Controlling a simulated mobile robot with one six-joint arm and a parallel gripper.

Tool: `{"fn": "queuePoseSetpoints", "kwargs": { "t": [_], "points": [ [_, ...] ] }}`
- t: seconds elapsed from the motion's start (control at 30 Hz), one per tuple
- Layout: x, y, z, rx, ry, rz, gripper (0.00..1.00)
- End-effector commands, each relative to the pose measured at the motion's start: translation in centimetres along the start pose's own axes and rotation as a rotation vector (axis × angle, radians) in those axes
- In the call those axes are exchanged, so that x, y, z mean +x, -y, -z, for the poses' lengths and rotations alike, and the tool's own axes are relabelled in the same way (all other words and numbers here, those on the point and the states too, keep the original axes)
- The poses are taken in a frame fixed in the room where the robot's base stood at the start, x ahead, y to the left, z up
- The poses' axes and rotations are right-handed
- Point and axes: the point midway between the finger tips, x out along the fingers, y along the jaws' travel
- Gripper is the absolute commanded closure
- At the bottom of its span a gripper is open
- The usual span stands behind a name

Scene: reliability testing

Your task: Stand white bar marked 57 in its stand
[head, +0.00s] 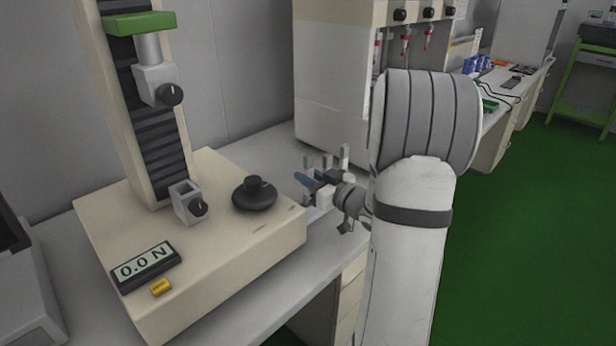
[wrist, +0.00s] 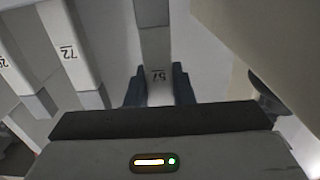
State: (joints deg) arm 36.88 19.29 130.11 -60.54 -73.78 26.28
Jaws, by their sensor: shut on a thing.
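The white bar marked 57 (wrist: 156,48) is between the two dark blue fingers of my gripper (wrist: 158,70) in the wrist view, its number facing the camera just above the jaws. My gripper is shut on it. In the head view, my gripper (head: 304,181) is at the bench beside a group of small upright white bars (head: 344,154). I cannot tell there which bar is 57, as the wrist and fingers cover part of the group. Its stand is not clearly made out, and its lower end is hidden behind the gripper body.
A white bar marked 72 (wrist: 68,42) and another numbered bar (wrist: 14,72) are left of the jaws. A cream testing machine (head: 215,250) with a black knob (head: 254,193) stands close left of my gripper. A large cream cabinet (head: 328,85) stands behind. Bare bench (head: 345,246) lies in front.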

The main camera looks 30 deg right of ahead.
Motion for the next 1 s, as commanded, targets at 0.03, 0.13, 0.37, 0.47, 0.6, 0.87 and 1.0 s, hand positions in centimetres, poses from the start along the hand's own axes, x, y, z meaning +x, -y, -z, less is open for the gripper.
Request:
{"fn": "queuePoseSetpoints", "kwargs": {
  "t": [0.03,0.13,0.37,0.47,0.6,0.87,1.0],
  "points": [
    [0.0,0.0,-0.3,0.0,0.0,0.0,1.0],
    [0.0,0.0,-0.6,0.001,0.0,0.0,1.0],
    [0.0,0.0,-1.3,0.001,0.0,0.001,1.0],
    [0.0,0.1,-1.6,0.001,0.0,0.001,1.0],
    [0.0,0.1,-2.0,0.001,0.0,0.001,1.0],
    [0.0,0.1,-2.7,0.001,0.001,0.001,1.0],
    [0.0,0.1,-2.8,0.002,0.003,0.001,1.0]
  ]
}}
